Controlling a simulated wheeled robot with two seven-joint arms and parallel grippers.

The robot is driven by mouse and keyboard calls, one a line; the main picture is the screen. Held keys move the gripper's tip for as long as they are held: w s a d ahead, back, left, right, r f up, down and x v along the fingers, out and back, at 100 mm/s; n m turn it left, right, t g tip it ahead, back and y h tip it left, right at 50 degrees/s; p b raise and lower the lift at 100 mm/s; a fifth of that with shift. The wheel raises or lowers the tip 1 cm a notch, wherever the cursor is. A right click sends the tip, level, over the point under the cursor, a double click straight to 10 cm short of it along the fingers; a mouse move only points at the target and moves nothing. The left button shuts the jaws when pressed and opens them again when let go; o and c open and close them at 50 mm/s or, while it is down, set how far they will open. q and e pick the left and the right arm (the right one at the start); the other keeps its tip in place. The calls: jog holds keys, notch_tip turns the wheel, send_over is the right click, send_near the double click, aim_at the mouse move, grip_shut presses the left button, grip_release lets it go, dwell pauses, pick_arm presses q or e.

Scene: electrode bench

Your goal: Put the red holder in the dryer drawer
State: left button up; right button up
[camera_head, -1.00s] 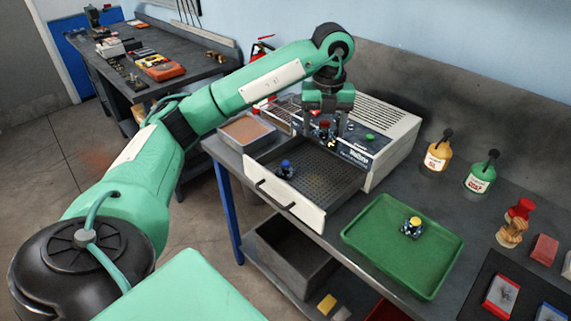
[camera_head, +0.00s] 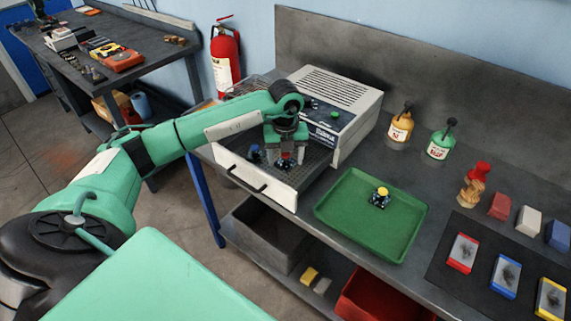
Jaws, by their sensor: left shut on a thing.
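The red holder (camera_head: 284,163) is small, with a red top and dark body. My left gripper (camera_head: 285,158) is shut on it, over the open dryer drawer (camera_head: 282,196). The holder is low in the drawer area; I cannot tell whether it touches the perforated floor. A blue holder (camera_head: 255,153) stands in the drawer just left of the gripper. The dryer (camera_head: 345,125) is a pale box with a slatted top and a green button, behind the drawer. A yellow-topped holder (camera_head: 380,198) sits on the green tray (camera_head: 345,230). My right gripper is not in view.
Two bottles, orange (camera_head: 400,127) and green-labelled (camera_head: 440,143), stand at the back right. A red-topped wooden item (camera_head: 473,187), coloured blocks and a dark mat (camera_head: 440,267) lie farther right. A grey bin (camera_head: 262,233) and a red bin (camera_head: 375,298) are below the bench.

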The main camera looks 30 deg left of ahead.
aim_at(286, 162)
pick_arm(q)
notch_tip(286, 162, down, 4)
jog(key=shift+r+p, duration=0.25)
jog(key=shift+p, duration=0.2)
jog(key=shift+f, duration=0.25)
jog(key=o, duration=1.2)
